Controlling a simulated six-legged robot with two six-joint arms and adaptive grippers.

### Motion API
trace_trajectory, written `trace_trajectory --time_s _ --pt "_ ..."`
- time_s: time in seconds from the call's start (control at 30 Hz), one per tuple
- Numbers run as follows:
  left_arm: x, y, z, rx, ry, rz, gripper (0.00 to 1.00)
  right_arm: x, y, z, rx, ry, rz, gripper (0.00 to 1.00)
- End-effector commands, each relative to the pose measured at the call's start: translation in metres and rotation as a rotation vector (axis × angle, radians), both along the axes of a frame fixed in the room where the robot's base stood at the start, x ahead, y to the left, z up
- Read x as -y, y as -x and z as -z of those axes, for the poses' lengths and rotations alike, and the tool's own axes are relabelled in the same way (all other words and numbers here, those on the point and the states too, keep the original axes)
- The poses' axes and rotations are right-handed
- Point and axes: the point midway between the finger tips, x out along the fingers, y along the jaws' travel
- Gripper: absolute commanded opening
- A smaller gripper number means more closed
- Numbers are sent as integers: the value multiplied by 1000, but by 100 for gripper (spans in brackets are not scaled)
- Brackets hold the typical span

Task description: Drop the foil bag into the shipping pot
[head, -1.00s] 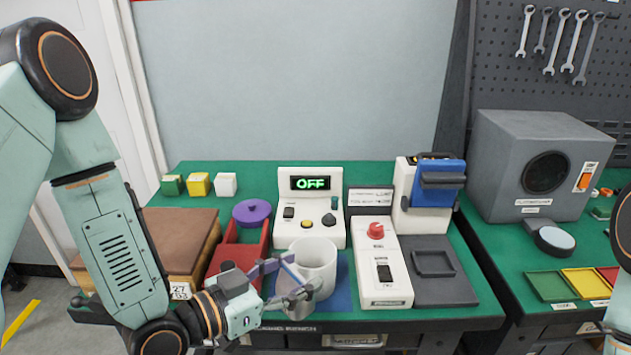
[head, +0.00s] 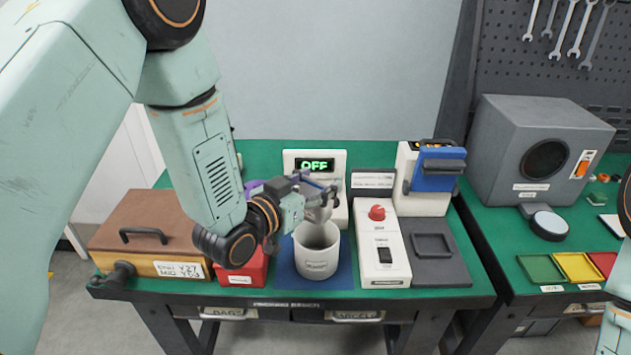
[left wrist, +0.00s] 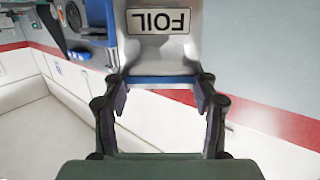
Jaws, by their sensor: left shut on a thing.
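The shipping pot (head: 316,264) is a white, open-topped cylinder with a label, upright on a blue mat (head: 343,277) near the bench's front edge. My left gripper (head: 322,192) is over the pot in the head view, shut on the foil bag (head: 319,214). The bag is pale silver and hangs just above the pot's mouth; its lower end is hard to make out. In the left wrist view, the bag (left wrist: 160,55) sits between the fingertips, with an upside-down FOIL label. My right gripper is out of frame.
Behind the pot stands a white unit with an OFF display (head: 314,165). A white switch box with a red knob (head: 377,213) is close on the right. A red tray (head: 245,270) and a brown-lidded wooden box (head: 150,235) are on the left.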

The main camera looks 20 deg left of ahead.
Motion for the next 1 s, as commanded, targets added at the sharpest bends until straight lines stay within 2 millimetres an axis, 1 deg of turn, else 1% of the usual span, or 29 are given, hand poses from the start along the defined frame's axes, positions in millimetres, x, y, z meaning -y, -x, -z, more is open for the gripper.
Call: trace_trajectory --time_s 0.03,0.4,0.5,0.6,1.0 --pt "0 0 6 0 0 1 29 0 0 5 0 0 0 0" --pt "0 0 41 0 0 1 29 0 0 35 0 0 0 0" --pt "0 0 47 1 0 1 29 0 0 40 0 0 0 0" --pt "0 0 50 1 0 1 29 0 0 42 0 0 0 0" --pt "0 0 49 1 0 1 29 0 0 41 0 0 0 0"
